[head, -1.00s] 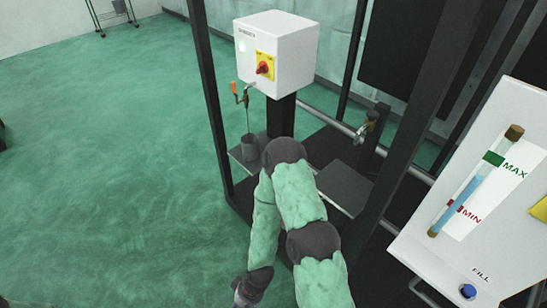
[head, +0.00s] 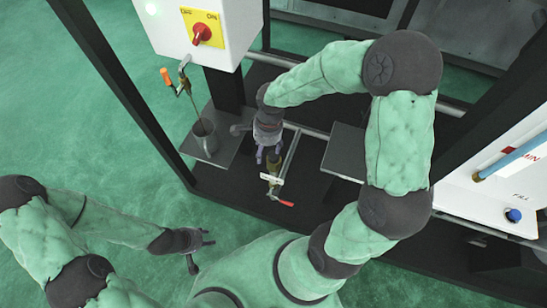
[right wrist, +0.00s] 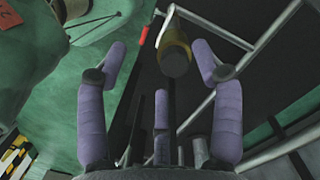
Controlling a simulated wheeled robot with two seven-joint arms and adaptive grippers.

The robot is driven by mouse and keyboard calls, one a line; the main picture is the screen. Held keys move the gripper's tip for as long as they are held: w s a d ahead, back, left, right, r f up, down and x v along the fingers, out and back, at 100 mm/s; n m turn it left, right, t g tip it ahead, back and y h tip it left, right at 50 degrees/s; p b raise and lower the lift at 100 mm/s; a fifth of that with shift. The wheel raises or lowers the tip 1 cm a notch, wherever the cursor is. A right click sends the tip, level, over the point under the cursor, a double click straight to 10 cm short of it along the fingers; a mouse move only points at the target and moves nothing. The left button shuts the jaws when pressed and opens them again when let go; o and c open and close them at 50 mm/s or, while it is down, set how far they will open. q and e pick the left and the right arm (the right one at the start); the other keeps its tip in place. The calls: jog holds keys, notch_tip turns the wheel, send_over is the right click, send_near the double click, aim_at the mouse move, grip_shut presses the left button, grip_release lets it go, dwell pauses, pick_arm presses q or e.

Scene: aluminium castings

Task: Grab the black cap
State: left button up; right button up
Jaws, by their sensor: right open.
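A small brass valve (head: 272,180) with a red lever sits low inside the black frame. In the right wrist view a dark round cap (right wrist: 175,62) closes the near end of the brass body (right wrist: 174,38). My right gripper (head: 268,154) points down just above the valve, its purple fingers apart. In its wrist view the open fingers (right wrist: 160,85) stand on both sides of the cap, with nothing visibly held. In the head view the cap is too small and close to the fingers to make out. My left gripper (head: 203,250) is open and empty at the lower left, away from the valve.
A white switch box (head: 195,30) with a red knob stands above. A dark plate (head: 343,150) lies right of the valve. Black posts (head: 120,85) flank the space.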

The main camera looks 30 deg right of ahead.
jog(key=d+r+m+h, duration=0.1)
jog(key=d+r+m, duration=0.2)
jog(key=d+r, duration=0.1)
jog(key=b, duration=0.3)
send_over(275, 155)
jog(key=shift+m, duration=0.4)
notch_tip(275, 155, down, 5)
jog(key=shift+s+d, duration=0.1)
jog(key=shift+d, duration=0.05)
jog(key=f+b, duration=0.2)
jog(key=f, duration=0.3)
jog(key=shift+w, duration=0.2)
jog(key=c, duration=1)
